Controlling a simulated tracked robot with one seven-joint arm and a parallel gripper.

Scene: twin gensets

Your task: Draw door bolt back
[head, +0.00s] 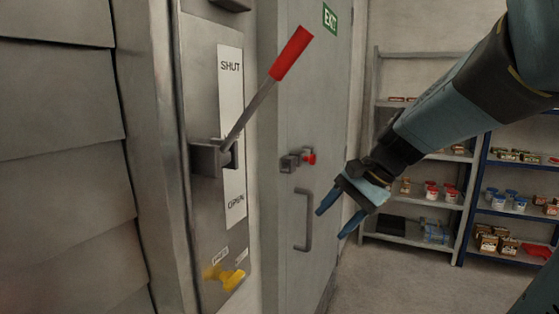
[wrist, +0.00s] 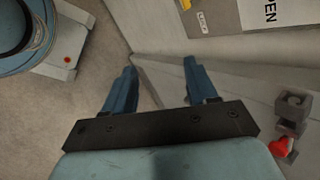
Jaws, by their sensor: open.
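The door bolt (head: 297,161) is a small dark grey fitting with a red knob at its right end, set on the grey door (head: 300,100) above the handle (head: 304,220). In the wrist view the bolt (wrist: 289,118) is at the right edge, its red knob (wrist: 281,147) below the grey blocks. My gripper (head: 332,225) is open and empty, to the right of the bolt and lower in the head view. In the wrist view my gripper (wrist: 157,75) points past the bolt, which lies outside the fingers to the right. Nothing touches the bolt.
A lever with a red grip (head: 292,52) stands out from a panel marked SHUT (head: 230,67), left of the door. A yellow knob (head: 232,279) is below it. Shelves with boxes and tins (head: 430,190) stand behind my arm. The floor (head: 400,275) near the door is clear.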

